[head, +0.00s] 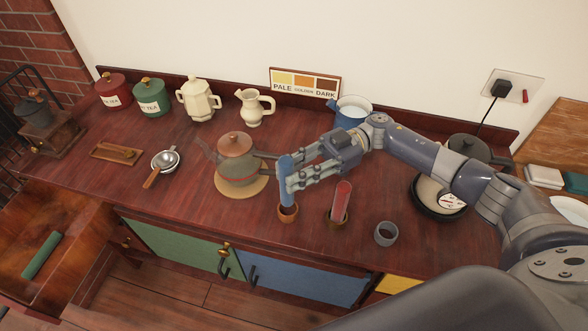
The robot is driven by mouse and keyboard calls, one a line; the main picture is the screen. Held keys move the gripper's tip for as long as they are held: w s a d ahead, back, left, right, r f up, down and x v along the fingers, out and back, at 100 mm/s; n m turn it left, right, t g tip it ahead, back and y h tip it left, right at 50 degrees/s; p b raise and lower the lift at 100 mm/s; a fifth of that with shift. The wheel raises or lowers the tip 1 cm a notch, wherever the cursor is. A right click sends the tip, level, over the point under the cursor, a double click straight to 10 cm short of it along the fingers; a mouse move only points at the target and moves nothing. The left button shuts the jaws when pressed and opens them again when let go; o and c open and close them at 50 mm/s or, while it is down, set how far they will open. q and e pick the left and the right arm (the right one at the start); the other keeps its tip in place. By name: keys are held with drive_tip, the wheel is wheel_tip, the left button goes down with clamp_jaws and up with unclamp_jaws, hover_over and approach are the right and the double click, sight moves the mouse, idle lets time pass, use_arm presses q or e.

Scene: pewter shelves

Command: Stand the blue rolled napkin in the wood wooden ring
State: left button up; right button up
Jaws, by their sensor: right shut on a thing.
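The blue rolled napkin (286,168) is upright, and my right gripper (287,181) is shut on it around the middle. Its lower end is at the opening of the brown wooden ring (288,215) on the counter. I cannot tell how far inside the ring it reaches. The gripper's fingers hide part of the napkin. My left gripper is not in view.
Just right, a red rolled napkin (342,198) stands in another ring (337,222). A grey ring (386,234) sits empty near the front edge. A teapot (236,172) on a round mat (253,190) is close on the left.

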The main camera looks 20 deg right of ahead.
drive_tip(key=shift+f+b, duration=1.5)
drive_tip(key=shift+f, duration=0.75)
drive_tip(key=o, duration=1.1)
drive_tip(key=shift+o, duration=0.2)
drive_tip(key=shift+r, duration=0.15)
